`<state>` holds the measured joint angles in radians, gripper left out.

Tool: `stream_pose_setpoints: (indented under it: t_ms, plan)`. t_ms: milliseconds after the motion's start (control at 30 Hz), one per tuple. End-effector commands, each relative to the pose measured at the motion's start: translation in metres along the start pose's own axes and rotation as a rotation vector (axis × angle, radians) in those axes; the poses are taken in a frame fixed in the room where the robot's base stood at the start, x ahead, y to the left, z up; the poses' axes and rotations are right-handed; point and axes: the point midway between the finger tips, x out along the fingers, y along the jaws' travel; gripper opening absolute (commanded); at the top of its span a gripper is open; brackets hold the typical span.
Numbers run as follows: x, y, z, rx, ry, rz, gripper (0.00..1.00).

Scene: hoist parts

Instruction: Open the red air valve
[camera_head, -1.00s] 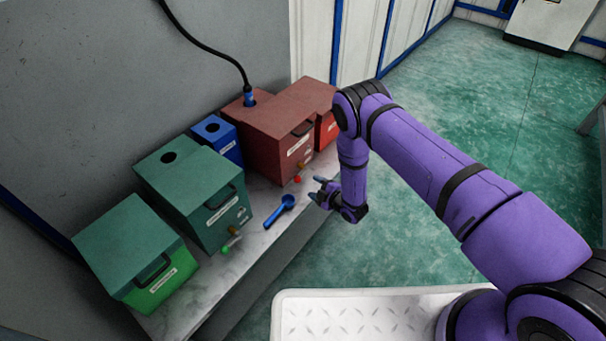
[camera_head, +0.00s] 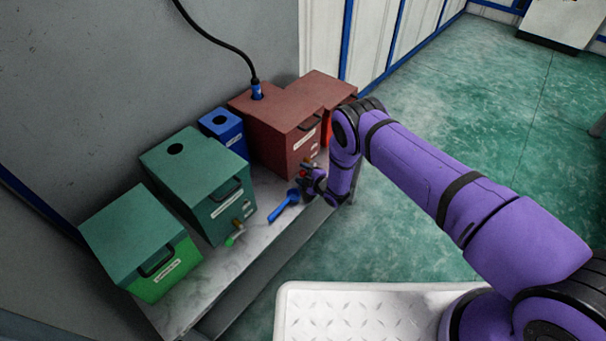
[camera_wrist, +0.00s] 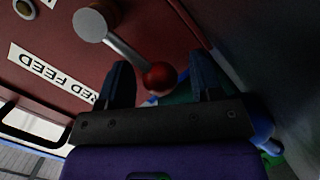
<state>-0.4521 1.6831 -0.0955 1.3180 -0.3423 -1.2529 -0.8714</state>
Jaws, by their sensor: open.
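The red air valve has a metal stem and a lever with a round red knob (camera_wrist: 160,77) on the front of the dark red box (camera_head: 268,137). In the wrist view the knob sits between the two fingers of my gripper (camera_wrist: 162,82), near their tips. The fingers are apart, with a gap on both sides of the knob. I cannot tell whether either finger touches it. In the head view my gripper (camera_head: 308,180) is at the box's lower front, and it partly hides the valve.
A blue scoop (camera_head: 283,207) lies on the bench (camera_head: 205,279) beside my gripper. A dark green box (camera_head: 198,183) with a green-knobbed valve, a bright green box (camera_head: 140,243) and a small blue box (camera_head: 223,132) stand to the left. A black hose (camera_head: 228,52) enters the dark red box.

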Motion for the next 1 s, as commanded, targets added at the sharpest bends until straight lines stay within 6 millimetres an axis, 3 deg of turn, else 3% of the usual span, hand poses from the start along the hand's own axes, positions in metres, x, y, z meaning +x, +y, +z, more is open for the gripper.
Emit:
stream_pose_setpoints:
  t_ms: [300,567,1000]
  plan:
    - [0.0021,-0.0003,0.0002,0.0,-0.001,-0.001,0.59]
    - [0.0019,-0.0005,0.0002,0.001,-0.001,-0.001,0.0]
    - [0.0001,0.0045,-0.0012,0.083,0.006,-0.02,0.0]
